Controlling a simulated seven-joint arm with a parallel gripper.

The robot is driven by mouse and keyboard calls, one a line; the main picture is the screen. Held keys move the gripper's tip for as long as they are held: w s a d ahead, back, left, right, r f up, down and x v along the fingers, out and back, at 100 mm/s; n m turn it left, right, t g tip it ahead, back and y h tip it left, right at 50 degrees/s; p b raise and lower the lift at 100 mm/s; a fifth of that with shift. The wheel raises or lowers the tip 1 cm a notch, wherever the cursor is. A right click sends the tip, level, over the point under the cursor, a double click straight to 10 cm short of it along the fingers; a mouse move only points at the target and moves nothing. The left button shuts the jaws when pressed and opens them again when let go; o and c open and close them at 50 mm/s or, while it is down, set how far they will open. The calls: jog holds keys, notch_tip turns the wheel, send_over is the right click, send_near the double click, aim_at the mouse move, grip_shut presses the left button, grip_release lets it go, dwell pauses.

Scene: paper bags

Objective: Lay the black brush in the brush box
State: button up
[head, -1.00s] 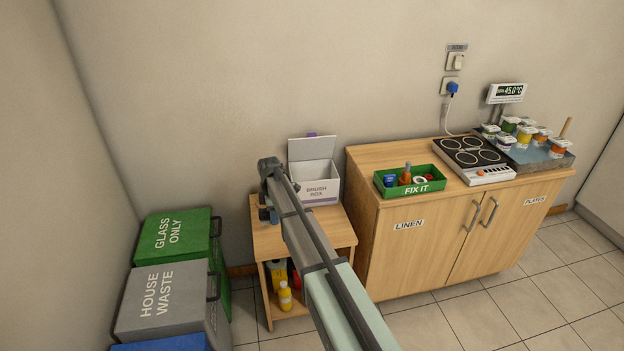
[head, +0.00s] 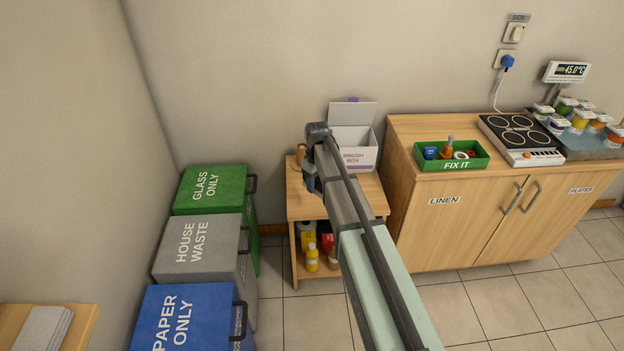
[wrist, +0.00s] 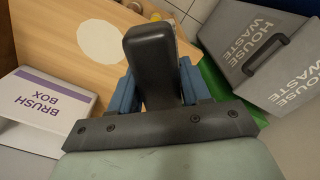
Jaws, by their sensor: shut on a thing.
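The brush box (head: 360,158) is a white carton with a purple stripe and its lid up. It stands on the small wooden table (head: 378,203), right of my gripper; it also shows at the left of the wrist view (wrist: 42,100). My gripper (head: 309,178) is over the left part of this table, partly hidden by my arm. In the wrist view, my gripper's blue fingers (wrist: 158,88) are shut on a dark, rounded block, the black brush (wrist: 150,55). The brush's far end is hidden. The box's inside is mostly hidden in the head view.
A brown upright thing (head: 300,153) shows beside my gripper. A pale disc (wrist: 103,42) lies on the table. Bottles (head: 312,257) stand on its lower shelf. Waste bins (head: 200,245) stand left. Right, a cabinet (head: 465,225) carries a green FIX IT tray (head: 478,162) and hotplate.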

jog(key=s+d+r+m, duration=0.6)
jog(key=s+d+r, duration=0.2)
jog(key=s+r, duration=0.2)
jog(key=n, duration=1.6)
send_near(350, 149)
jog(key=w+d+f, duration=0.2)
jog(key=w+f, duration=0.1)
jog(key=w, duration=0.1)
jog(key=shift+f, duration=2.5)
jog(key=o, duration=1.3)
jog(key=shift+c, duration=0.2)
